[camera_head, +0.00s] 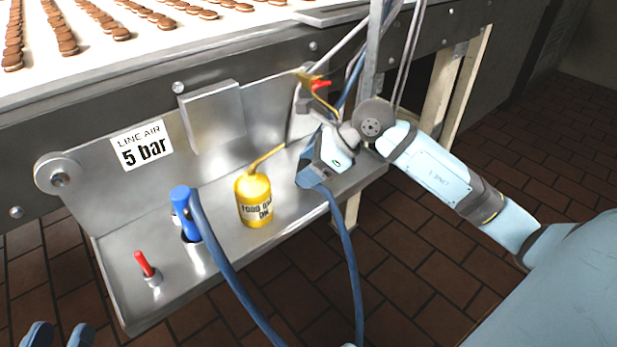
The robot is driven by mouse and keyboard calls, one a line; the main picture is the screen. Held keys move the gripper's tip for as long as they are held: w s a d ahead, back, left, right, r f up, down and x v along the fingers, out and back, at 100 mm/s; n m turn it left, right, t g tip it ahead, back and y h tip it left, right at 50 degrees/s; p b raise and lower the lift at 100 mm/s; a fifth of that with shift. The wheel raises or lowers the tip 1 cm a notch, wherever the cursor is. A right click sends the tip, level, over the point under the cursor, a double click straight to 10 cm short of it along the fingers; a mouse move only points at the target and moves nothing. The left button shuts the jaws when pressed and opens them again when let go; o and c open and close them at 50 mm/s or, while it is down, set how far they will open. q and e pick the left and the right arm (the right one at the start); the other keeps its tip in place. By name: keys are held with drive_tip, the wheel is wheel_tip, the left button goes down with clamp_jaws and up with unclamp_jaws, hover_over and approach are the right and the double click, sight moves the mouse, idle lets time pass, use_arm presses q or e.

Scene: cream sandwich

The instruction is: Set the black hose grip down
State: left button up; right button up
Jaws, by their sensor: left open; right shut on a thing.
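My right gripper (310,168) is low over the right end of the steel tray, shut on the end of a blue hose (350,235). The black hose grip is mostly hidden by the gripper, and I cannot tell whether it touches the tray. The hose hangs from there over the tray's front edge. My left gripper (60,336) is open and empty at the bottom left, in front of the tray; only its fingertips show.
The steel tray (215,262) holds a yellow oil can (254,200), a blue hose handle (181,199) standing in a holder, and a red-handled part (143,264). A red-and-brass fitting (319,86) is behind my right gripper. A conveyor (180,50) with sandwich biscuits runs above.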

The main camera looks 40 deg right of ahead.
drive_tip(key=shift+f, duration=0.9)
use_arm(q)
drive_tip(key=shift+w+a+r+m+h, duration=0.25)
drive_tip(key=shift+r+m+h, duration=0.05)
drive_tip(key=shift+r+m, duration=0.2)
use_arm(e)
drive_tip(key=o, duration=1)
drive_tip(key=shift+f, duration=0.1)
drive_tip(key=shift+c, duration=0.2)
use_arm(q)
drive_tip(key=shift+f, duration=0.15)
drive_tip(key=shift+d, duration=0.1)
